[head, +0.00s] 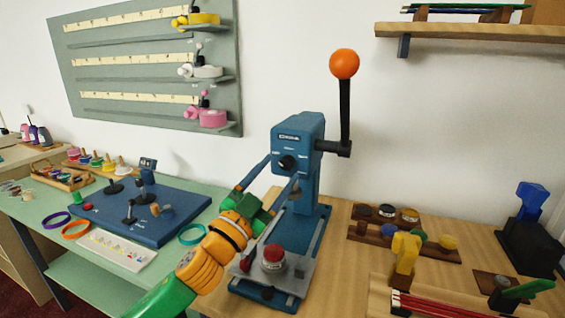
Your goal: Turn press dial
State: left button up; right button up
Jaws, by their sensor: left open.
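The blue press (300,128) stands on the wooden counter at the middle. Its black dial (287,162) is on the front of the press head, below a small label. My left gripper (281,171) reaches up from the lower left, with its two slim blue fingers spread open just in front of the press head. The fingertips are close to the dial, one to its left and one lower right. I cannot tell whether they touch it. The gripper holds nothing that I can see. My right gripper is not in view.
The press lever with an orange ball (344,64) rises at the right of the head. A red-topped piece (273,257) sits on the press base. A blue board (150,210) lies left on the green table. Wooden holders (430,252) and a black stand (527,247) are at right.

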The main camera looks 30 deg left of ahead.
aim_at(286, 164)
pick_arm(q)
jog(key=shift+x, duration=1.1)
jog(key=shift+f, duration=0.2)
grip_shut()
jog(key=shift+p, duration=0.3)
